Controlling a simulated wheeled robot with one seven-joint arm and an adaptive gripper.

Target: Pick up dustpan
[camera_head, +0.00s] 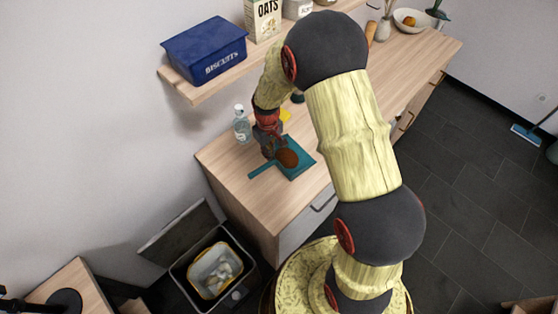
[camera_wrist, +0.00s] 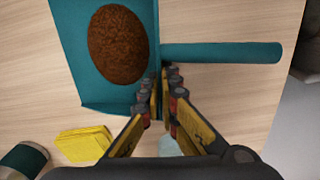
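The teal dustpan (camera_head: 299,171) lies on the wooden counter, its handle (camera_head: 262,169) pointing to the lower left. A brown oval, textured thing (camera_head: 287,158) sits in its pan. In the wrist view the pan (camera_wrist: 108,102) is at upper left and the handle (camera_wrist: 225,53) runs right. In the head view my gripper (camera_head: 270,150) partly covers the dustpan; contact cannot be told.
A clear bottle (camera_head: 242,125) stands close by on the counter (camera_head: 239,180). A yellow sponge-like block (camera_wrist: 84,143) lies near the pan. A shelf above holds a blue biscuit tin (camera_head: 205,50) and an oats box (camera_head: 263,18). An open bin (camera_head: 213,268) stands below.

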